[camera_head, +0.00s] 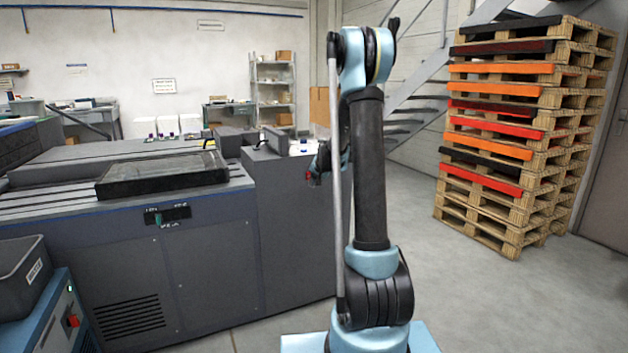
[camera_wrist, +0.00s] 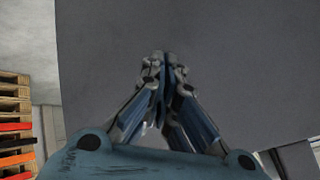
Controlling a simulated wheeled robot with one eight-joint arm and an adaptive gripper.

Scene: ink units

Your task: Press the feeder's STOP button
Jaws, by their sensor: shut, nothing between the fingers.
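The large dark grey machine (camera_head: 215,270), which looks like the feeder, fills the left and middle of the head view. A small black panel (camera_head: 180,212) with a green part and tiny unreadable labels is on its front. I cannot make out a STOP button for sure. A small red spot (camera_head: 309,177) shows beside the machine's right end, next to my gripper; I cannot tell what it belongs to. My gripper is mostly hidden behind my arm in the head view. In the wrist view my gripper (camera_wrist: 162,58) is shut and empty, facing a plain dark grey surface (camera_wrist: 235,60).
A tall pallet stack (camera_head: 500,130) stands at the right. A teal unit with a red switch (camera_head: 73,320) and a dark bin (camera_head: 22,280) are at the lower left. Shelves (camera_head: 272,85) and stairs are behind. The floor (camera_head: 500,300) at the front right is clear.

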